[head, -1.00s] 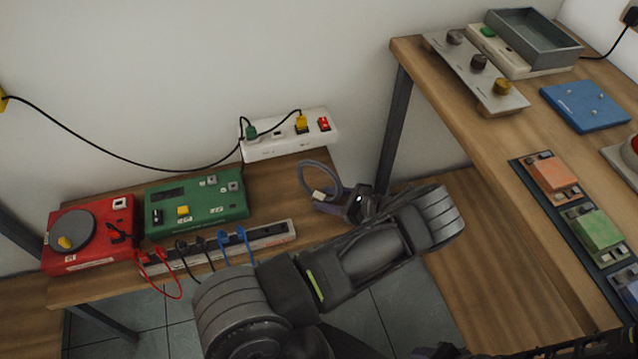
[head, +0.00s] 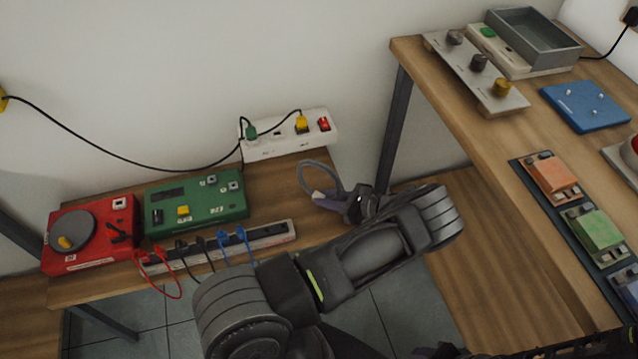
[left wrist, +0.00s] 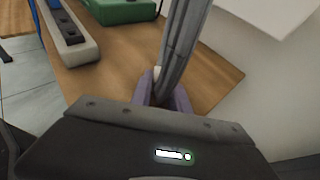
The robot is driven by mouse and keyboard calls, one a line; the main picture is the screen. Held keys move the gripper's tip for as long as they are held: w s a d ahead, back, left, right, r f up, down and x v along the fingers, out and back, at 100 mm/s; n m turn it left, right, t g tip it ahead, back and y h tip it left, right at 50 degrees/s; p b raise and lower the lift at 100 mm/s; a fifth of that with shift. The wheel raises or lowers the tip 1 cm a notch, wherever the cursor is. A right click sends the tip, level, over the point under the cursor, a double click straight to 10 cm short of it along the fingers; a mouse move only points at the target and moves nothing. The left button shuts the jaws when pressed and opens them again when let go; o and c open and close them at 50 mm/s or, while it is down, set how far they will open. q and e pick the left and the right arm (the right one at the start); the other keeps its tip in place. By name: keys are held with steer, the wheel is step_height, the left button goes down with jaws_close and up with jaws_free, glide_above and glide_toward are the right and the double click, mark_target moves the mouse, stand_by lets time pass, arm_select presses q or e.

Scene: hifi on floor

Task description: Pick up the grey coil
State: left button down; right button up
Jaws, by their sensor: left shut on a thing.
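The grey coil (head: 320,175) is a loop of grey cable with a pale band, near the right end of the low wooden bench. My left gripper (head: 335,201) is shut on the lower part of the coil, with the loop standing up above the fingers. In the left wrist view the coil (left wrist: 184,45) rises close to the camera from between the purple-grey fingers (left wrist: 163,92). The fingertips are partly hidden by the gripper body and the coil. Whether the coil touches the bench is hard to tell. My right gripper is not in view.
A green box (head: 197,201), a red box (head: 90,235) and a grey socket strip (head: 265,236) with leads stand on the low bench (head: 285,187). A white power strip (head: 290,146) is behind. A higher table (head: 455,120) with several devices stands at right.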

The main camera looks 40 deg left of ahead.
mark_target(334, 177)
arm_select(q)
steer(key=shift+r, duration=0.1)
step_height(334, 177, up, 10)
steer(key=shift+f+p, duration=0.1)
steer(key=shift+p, duration=0.3)
stand_by(0.6)
steer(key=d+r+m+t+h, duration=0.2)
steer(key=d+r+m+t, duration=0.7)
steer(key=d+r, duration=0.6)
steer(key=d+t, duration=0.1)
steer(key=d, duration=0.2)
steer(key=shift+s+d+r+m+t+h, duration=0.15)
steer(key=shift+d+m+t+h, duration=0.05)
steer(key=shift+m+t+h, duration=0.2)
